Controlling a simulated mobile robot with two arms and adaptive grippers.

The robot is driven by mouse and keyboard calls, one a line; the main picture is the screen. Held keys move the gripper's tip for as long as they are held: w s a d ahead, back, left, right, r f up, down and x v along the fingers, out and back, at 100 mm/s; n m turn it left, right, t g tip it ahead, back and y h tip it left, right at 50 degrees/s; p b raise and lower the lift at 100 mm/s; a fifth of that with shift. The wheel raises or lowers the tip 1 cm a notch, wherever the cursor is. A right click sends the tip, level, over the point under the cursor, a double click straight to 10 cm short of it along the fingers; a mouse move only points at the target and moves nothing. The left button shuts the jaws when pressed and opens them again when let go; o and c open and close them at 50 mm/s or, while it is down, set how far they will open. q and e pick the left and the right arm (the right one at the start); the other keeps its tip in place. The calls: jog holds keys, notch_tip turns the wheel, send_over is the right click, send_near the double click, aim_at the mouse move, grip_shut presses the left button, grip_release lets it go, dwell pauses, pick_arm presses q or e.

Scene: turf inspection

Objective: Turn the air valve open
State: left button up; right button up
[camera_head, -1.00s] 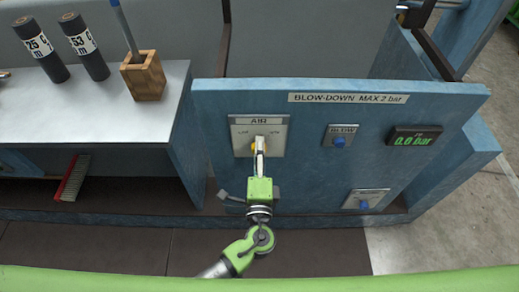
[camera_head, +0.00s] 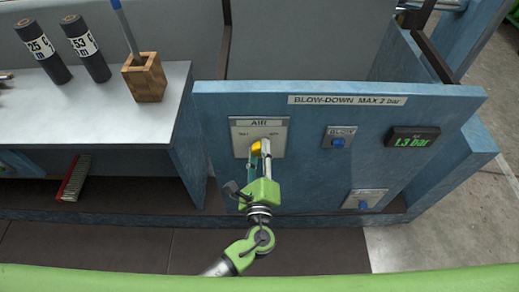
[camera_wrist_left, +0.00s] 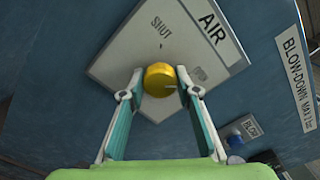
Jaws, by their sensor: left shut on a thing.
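The yellow air valve knob (camera_head: 256,147) sits on a pale plate (camera_head: 275,134) headed AIR on the blue panel. My left gripper (camera_head: 260,152) is shut on the knob from the front and below. In the left wrist view the knob (camera_wrist_left: 160,79) lies between both fingertips, and the plate with the word SHUT (camera_wrist_left: 150,45) looks tilted. The pointer mark on the knob is small and faces right in that view. The digital display (camera_head: 413,138) reads 1.3 bar. My right gripper is not in view.
A BLOW plate with a blue button (camera_head: 338,143) is right of the valve; another blue-knobbed plate (camera_head: 364,203) is lower right. A sign (camera_head: 347,100) reads BLOW-DOWN MAX 2 bar. A bench with a wooden holder (camera_head: 144,78) and black cylinders (camera_head: 85,47) stands left.

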pick_arm(q)
jog(key=shift+w+a+r, duration=0.15)
jog(key=shift+w+r, duration=0.05)
jog(key=shift+r, duration=0.2)
jog(key=o, duration=1.1)
jog(key=shift+s+f, duration=0.1)
jog(key=shift+f, duration=0.05)
jog(key=shift+f, duration=0.1)
jog(key=shift+s, duration=0.3)
jog(key=s, duration=1.1)
jog(key=shift+s, duration=0.25)
